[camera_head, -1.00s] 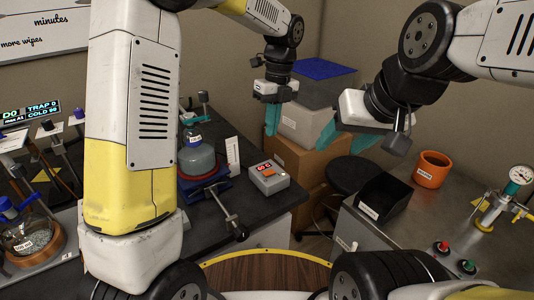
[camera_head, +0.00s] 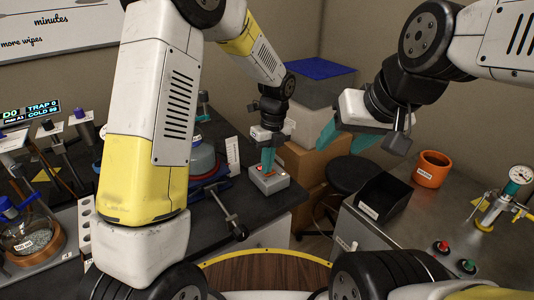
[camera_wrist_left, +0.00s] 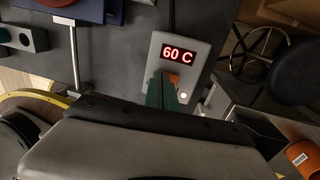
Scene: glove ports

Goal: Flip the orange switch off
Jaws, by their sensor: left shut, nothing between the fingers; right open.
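The orange switch (camera_wrist_left: 174,79) sits on a grey control box (camera_wrist_left: 196,53) with a red display reading 60 C. In the head view the box (camera_head: 280,184) stands near the bench's right corner. My left gripper (camera_head: 268,168) is shut and empty, pointing down over the box. In the left wrist view its teal fingers (camera_wrist_left: 161,92) are right beside the switch and overlap it in the picture. I cannot tell whether they touch it. A small pale light (camera_wrist_left: 183,96) shows on the box. My right gripper (camera_head: 345,138) is open and empty, high at the right.
A red-and-blue stand (camera_head: 205,175) and a metal rod clamp (camera_head: 234,212) are left of the box. A black bin (camera_head: 384,199) and an orange pot (camera_head: 431,170) stand on the right bench. A black stool (camera_head: 352,174) is between the benches.

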